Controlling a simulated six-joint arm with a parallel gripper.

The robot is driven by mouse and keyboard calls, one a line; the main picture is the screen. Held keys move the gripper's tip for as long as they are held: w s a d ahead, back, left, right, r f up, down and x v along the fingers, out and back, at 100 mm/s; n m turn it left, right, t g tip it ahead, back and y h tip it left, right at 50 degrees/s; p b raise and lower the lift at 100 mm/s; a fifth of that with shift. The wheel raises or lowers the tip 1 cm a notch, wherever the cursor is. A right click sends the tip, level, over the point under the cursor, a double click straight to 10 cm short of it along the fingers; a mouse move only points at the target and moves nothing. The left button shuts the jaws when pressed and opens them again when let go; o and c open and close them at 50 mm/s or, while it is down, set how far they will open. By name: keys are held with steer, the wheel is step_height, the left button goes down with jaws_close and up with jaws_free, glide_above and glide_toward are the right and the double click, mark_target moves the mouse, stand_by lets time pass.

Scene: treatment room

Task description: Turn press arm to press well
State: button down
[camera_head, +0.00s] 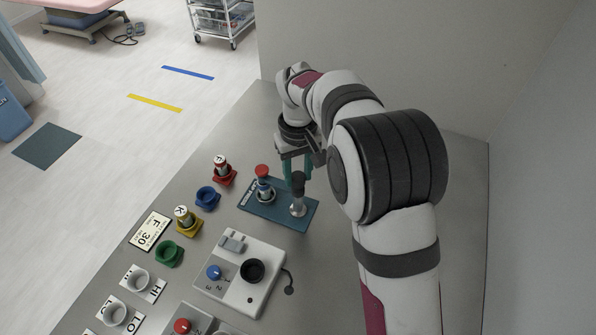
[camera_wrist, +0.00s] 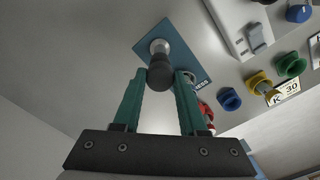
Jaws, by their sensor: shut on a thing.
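The press is a blue plate (camera_head: 262,213) on the grey bench, and it also shows in the wrist view (camera_wrist: 150,43). On it stands a metal post with a dark knob (camera_head: 298,181). To its left, a red-capped piece (camera_head: 263,171) with a dark body stands upright in a pale ring, the likely well. My gripper (camera_head: 297,172) has teal fingers pointing down at the post. In the wrist view my gripper (camera_wrist: 162,75) has its fingertips on both sides of the dark knob (camera_wrist: 161,73), shut on it. I cannot make out a separate press arm.
A white device (camera_head: 240,278) with a blue dial and black cup stands in front of the press. Red (camera_head: 224,177), blue (camera_head: 208,197), yellow (camera_head: 189,222) and green (camera_head: 169,254) holders line the left side. A wall closes the right side.

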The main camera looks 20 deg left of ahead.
steer(key=shift+c, duration=2.2)
jaws_free()
step_height(320, 180, up, 16)
steer(key=s+d+r+m, duration=0.1)
steer(key=s+d+m, duration=0.1)
steer(key=d, duration=0.4)
steer(key=s+d+r+m, duration=0.1)
steer(key=s+d+m, duration=0.2)
steer(key=d, duration=0.3)
steer(key=s+d+f+m+y, duration=0.1)
steer(key=s+d+f+m, duration=0.3)
steer(key=s, duration=0.6)
steer(key=s+d+f+m, duration=0.5)
steer(key=s+d, duration=0.3)
steer(key=s, duration=0.1)
steer(key=shift+s+d+f+m+y, duration=0.15)
steer(key=shift+s+f+m+y, duration=0.15)
steer(key=shift+s+f+y, duration=0.1)
